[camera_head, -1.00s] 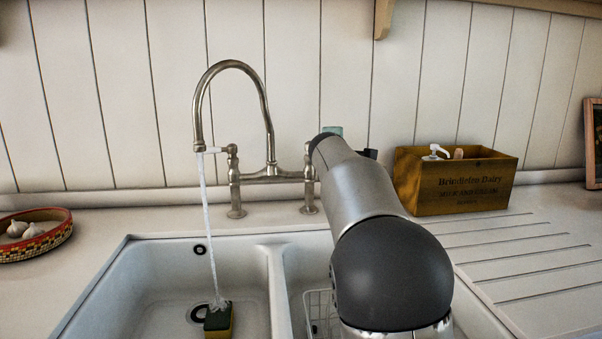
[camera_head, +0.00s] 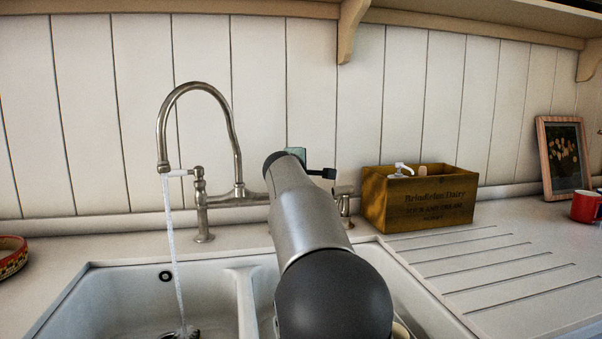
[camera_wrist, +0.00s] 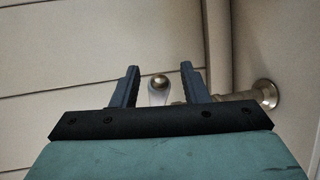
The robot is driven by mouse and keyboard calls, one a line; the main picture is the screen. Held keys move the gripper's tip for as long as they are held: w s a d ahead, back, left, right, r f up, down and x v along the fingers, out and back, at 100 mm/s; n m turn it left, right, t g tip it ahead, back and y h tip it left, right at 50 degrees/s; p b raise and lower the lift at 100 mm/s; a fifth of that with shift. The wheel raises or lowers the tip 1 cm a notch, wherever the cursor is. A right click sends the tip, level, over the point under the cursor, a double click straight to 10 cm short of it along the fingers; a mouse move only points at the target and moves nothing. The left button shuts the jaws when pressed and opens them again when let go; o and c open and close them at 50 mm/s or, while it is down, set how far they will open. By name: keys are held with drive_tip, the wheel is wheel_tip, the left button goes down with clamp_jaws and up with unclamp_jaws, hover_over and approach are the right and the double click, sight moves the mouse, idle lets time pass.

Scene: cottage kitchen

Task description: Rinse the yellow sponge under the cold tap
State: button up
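The tap (camera_head: 239,150) stands behind the sink, with a stream of water (camera_head: 175,270) running from its spout into the left basin. The yellow sponge is not clearly in view now; a dark spot at the foot of the stream is cut by the frame edge. In the wrist view my gripper (camera_wrist: 160,67) is open, its two fingers apart. A metal knob on a white tap handle (camera_wrist: 160,82) shows between them, with space on each side. In the head view my gripper is at the wall side, right of the tap, mostly hidden behind my arm.
A wooden box (camera_head: 420,203) with a pump bottle stands right of the sink. A red mug (camera_head: 585,206) and a picture frame (camera_head: 563,158) are far right. A patterned bowl (camera_head: 12,256) is at the left edge. The grooved drainer (camera_head: 500,262) is clear.

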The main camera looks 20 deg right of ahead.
drive_tip(key=shift+a, duration=0.1)
drive_tip(key=b+v, duration=0.2)
drive_tip(key=v, duration=1.5)
drive_tip(key=shift+s, duration=0.2)
drive_tip(key=shift+f, duration=0.1)
